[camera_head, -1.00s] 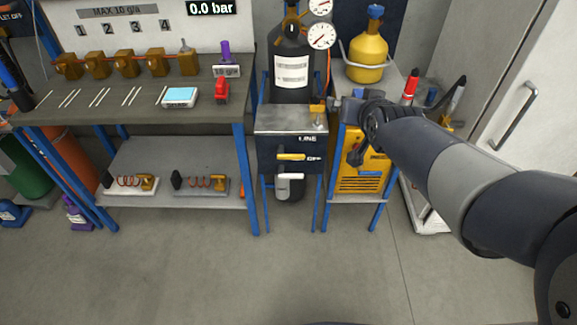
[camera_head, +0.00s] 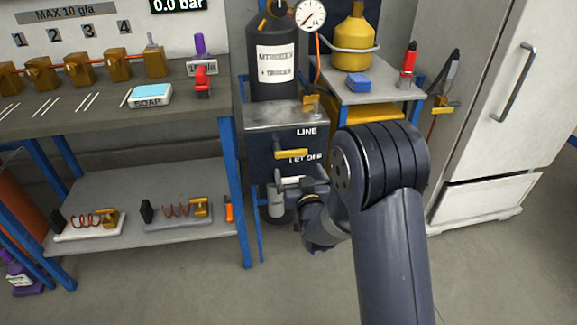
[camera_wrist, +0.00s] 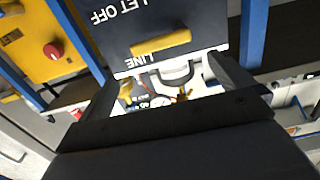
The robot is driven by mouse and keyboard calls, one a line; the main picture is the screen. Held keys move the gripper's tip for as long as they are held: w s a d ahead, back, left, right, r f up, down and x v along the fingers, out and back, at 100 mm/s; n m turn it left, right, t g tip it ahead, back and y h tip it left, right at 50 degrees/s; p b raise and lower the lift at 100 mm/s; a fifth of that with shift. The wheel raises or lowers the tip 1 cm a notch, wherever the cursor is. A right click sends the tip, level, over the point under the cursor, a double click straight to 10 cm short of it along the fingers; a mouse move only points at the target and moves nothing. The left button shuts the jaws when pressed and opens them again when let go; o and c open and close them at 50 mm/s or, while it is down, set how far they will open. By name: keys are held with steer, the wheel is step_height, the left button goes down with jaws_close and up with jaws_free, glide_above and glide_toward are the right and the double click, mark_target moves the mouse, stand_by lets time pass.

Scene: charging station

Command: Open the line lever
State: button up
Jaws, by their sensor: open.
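The line lever (camera_head: 291,153) is a yellow bar lying about level on the front of a dark box (camera_head: 262,160). The word LINE stands above it and LET OFF below it. In the wrist view the lever (camera_wrist: 161,42) and its lettering appear upside down, just beyond the space between my fingers. My gripper (camera_head: 284,187) is in front of the box, just below the lever in the head view. In the wrist view my gripper (camera_wrist: 168,85) shows two dark fingers spread wide with nothing gripped between them. My arm hides the box's right lower part.
A dark cylinder (camera_head: 274,65) stands behind the box. A workbench (camera_head: 90,118) with a blue leg is at the left. A yellow machine (camera_wrist: 40,40) with a red button shows in the wrist view. A white cabinet (camera_head: 490,110) stands at the right. The floor in front is clear.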

mark_target(292, 154)
steer(key=x, duration=0.7)
steer(key=b+x, duration=0.1)
steer(key=x, duration=0.2)
steer(key=shift+w+a+f, duration=0.2)
steer(key=shift+w+f, duration=0.1)
steer(key=shift+w, duration=0.05)
steer(key=shift+c, duration=0.2)
steer(key=c, duration=1)
